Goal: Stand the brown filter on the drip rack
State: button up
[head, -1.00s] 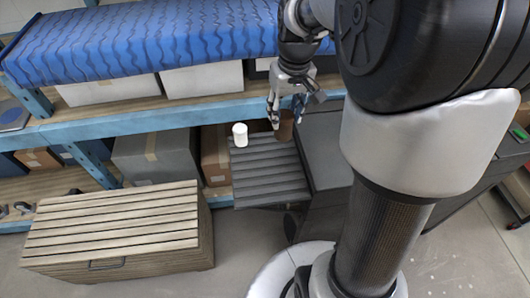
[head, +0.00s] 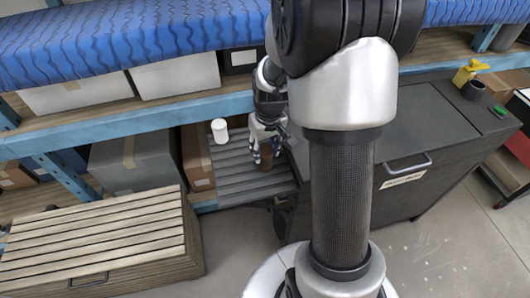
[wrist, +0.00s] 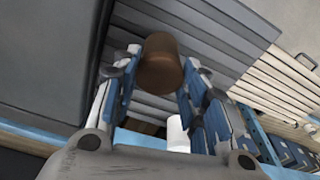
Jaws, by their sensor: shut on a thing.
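The brown filter (wrist: 162,62) is a short brown cylinder between the two fingers of my gripper (wrist: 158,75) in the wrist view. In the head view the filter (head: 265,158) shows partly behind my gripper (head: 262,145), over the right part of the grey slatted rack (head: 235,183). My gripper is shut on the filter. Whether the filter's base touches the slats or hangs just above them, I cannot tell. The filter looks about upright in the head view.
A white cup (head: 219,131) stands at the rack's back left corner; it also shows in the wrist view (wrist: 177,133). A dark cabinet (head: 420,150) adjoins the rack on the right. A wooden slatted chest (head: 95,245) stands front left. The rack's left and front slats are clear.

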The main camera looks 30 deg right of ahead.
jog(key=shift+f, duration=0.65)
jog(key=shift+f, duration=0.15)
jog(key=o, duration=1.3)
notch_tip(320, 180, up, 12)
jog(key=s+p, duration=0.1)
jog(key=p, duration=0.2)
jog(key=s+a+r+t, duration=0.1)
jog(key=s+a+r, duration=0.3)
jog(key=s, duration=0.2)
jog(key=s+a+r+t, duration=0.1)
jog(key=s+a+r, duration=0.3)
jog(key=s, duration=0.2)
jog(key=s+a+r+n+t, duration=0.1)
jog(key=s+a+r, duration=0.3)
jog(key=s+a, duration=0.1)
jog(key=shift+s, duration=0.65)
